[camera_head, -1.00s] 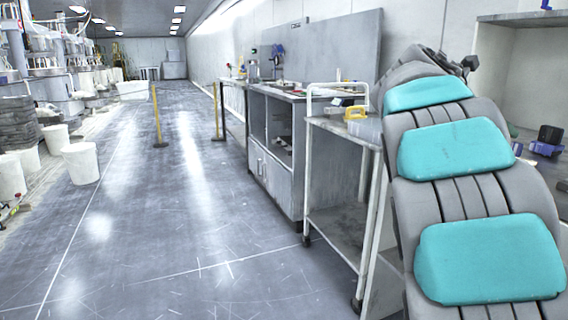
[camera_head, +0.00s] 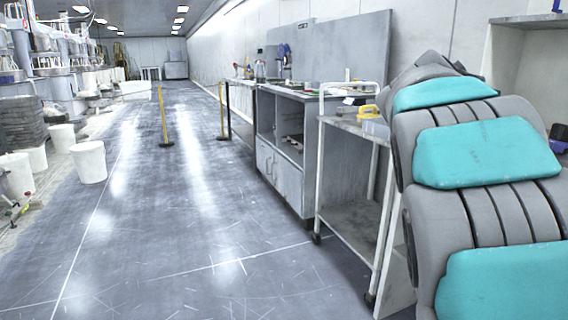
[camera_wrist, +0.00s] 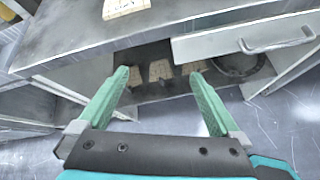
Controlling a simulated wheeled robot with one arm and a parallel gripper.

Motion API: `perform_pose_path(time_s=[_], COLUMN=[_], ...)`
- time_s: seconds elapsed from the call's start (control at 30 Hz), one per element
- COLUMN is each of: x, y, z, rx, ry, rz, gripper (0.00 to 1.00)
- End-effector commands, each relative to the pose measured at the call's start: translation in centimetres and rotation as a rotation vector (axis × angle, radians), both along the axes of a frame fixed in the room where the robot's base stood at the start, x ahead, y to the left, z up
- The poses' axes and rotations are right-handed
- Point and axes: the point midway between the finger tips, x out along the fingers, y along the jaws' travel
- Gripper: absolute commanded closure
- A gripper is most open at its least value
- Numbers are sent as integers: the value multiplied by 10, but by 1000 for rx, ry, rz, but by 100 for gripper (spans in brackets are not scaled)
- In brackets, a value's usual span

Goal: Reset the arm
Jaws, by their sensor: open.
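My gripper (camera_wrist: 160,95) shows in the wrist view with its two green fingers spread wide apart and nothing between them. It points toward a grey metal workbench (camera_wrist: 85,48) with a drawer and an open lower shelf. My arm, grey with teal pads, fills the right side of the head view. The gripper itself is not visible in the head view.
A metal cart (camera_head: 352,218) stands close left of my arm, with a yellow item (camera_head: 369,112) on top. A grey cabinet (camera_head: 284,180) stands behind it. White buckets (camera_head: 89,162) and yellow posts (camera_head: 162,115) stand left. The middle floor is clear.

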Motion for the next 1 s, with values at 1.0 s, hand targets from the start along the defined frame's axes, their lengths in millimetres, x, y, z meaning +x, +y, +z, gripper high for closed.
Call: perform_pose_path(time_s=[1.0], x=[-339], y=[255], z=[-302], rx=[872], ry=[-335], rz=[-1493], gripper=[0])
